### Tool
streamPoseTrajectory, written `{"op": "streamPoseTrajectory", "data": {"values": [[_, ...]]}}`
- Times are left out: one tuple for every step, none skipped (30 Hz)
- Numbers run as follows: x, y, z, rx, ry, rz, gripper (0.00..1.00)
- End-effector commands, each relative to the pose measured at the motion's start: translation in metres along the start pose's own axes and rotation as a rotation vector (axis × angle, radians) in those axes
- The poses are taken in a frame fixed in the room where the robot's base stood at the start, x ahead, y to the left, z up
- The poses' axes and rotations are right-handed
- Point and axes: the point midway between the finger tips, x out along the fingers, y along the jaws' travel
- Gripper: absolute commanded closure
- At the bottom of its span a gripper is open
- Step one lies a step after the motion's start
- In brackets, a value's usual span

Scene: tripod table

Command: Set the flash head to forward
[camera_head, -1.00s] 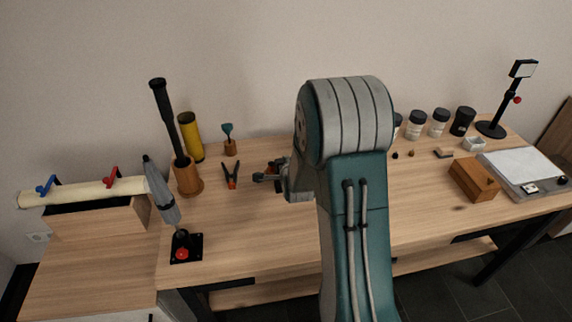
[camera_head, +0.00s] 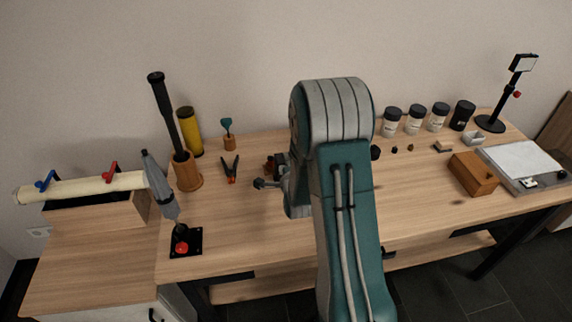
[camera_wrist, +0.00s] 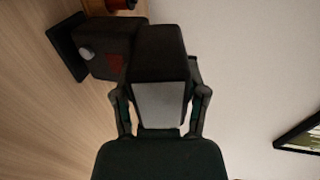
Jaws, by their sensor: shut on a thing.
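The flash head (camera_wrist: 160,100), a dark block with a pale grey front panel, fills the middle of the wrist view. It joins a dark flash body (camera_wrist: 106,48) with a grey round knob and a dark red patch. A flat black foot (camera_wrist: 66,46) shows at the body's left end. My gripper (camera_wrist: 161,88) is shut on the flash head, one finger on each side of it. In the head view my gripper (camera_head: 284,182) is over the table (camera_head: 235,225), left of my arm. The flash is mostly hidden there, so I cannot tell its pose well.
Several jars (camera_head: 414,120), a wooden box (camera_head: 473,174) and a lamp stand (camera_head: 491,122) are on the right. The front middle is clear.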

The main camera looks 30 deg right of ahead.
Motion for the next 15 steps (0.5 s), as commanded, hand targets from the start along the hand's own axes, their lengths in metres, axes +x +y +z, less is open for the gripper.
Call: {"op": "streamPoseTrajectory", "data": {"values": [[-0.0013,0.006,-0.0001,0.0,0.0,0.017,0.91],[-0.0013,0.0061,-0.0001,0.0,0.0,0.017,0.91],[-0.0013,0.0061,-0.0001,0.0,0.0,0.017,0.35],[-0.0013,0.006,-0.0001,0.0,0.0,0.017,0.21],[-0.0012,0.0058,-0.0001,0.0,0.0,0.017,0.09],[-0.0011,0.0052,-0.0001,0.0,0.0,0.015,0.09],[-0.001,0.0047,-0.0001,0.0,0.0,0.014,0.09],[-0.0009,0.0043,-0.0001,0.0,0.0,0.013,0.09],[-0.0008,0.0038,-0.0001,0.0,0.0,0.012,0.09],[-0.0007,0.0035,-0.0001,0.0,0.0,0.011,0.09],[-0.0006,0.0032,-0.0001,0.0,0.0,0.01,0.09],[-0.0005,0.0028,-0.0001,0.0,0.0,0.009,0.09],[-0.0005,0.0026,-0.0001,0.0,0.0,0.008,0.09],[-0.0005,0.0024,-0.0001,0.0,0.0,0.008,0.09],[-0.0004,0.0021,-0.0001,0.0,0.0,0.007,0.09]]}}
